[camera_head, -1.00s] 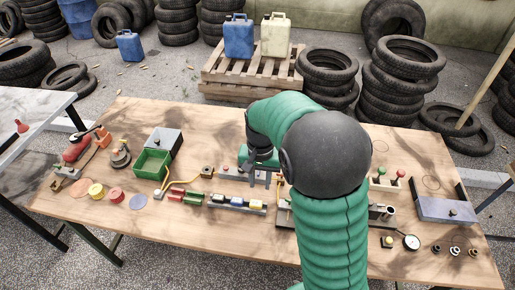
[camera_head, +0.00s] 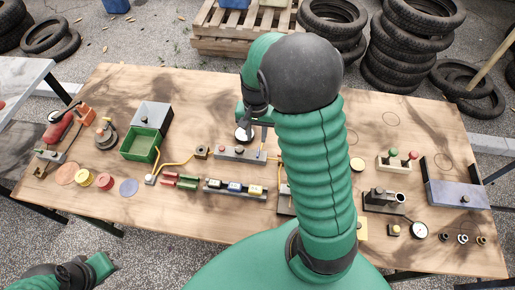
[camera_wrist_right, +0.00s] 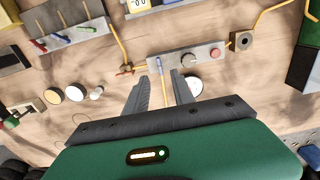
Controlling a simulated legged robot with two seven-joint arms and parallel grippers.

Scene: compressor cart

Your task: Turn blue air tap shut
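The blue tap lever (camera_wrist_right: 160,67) stands out from a grey panel (camera_wrist_right: 205,52) in the right wrist view, with a yellow hose at its foot. The panel also shows in the head view (camera_head: 229,153), beyond the table's middle. My right gripper (camera_wrist_right: 160,80) is open and empty, its two fingers pointing at the panel. The lever appears between the fingertips in the wrist view; I see no contact, and the depth gap is unclear. In the head view my right gripper (camera_head: 253,130) is partly hidden by its own arm. My left gripper (camera_head: 100,268) is low at the left, fingers unclear.
A white disc (camera_wrist_right: 194,86) lies close to the right finger. A green bin (camera_head: 140,144) stands to the left.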

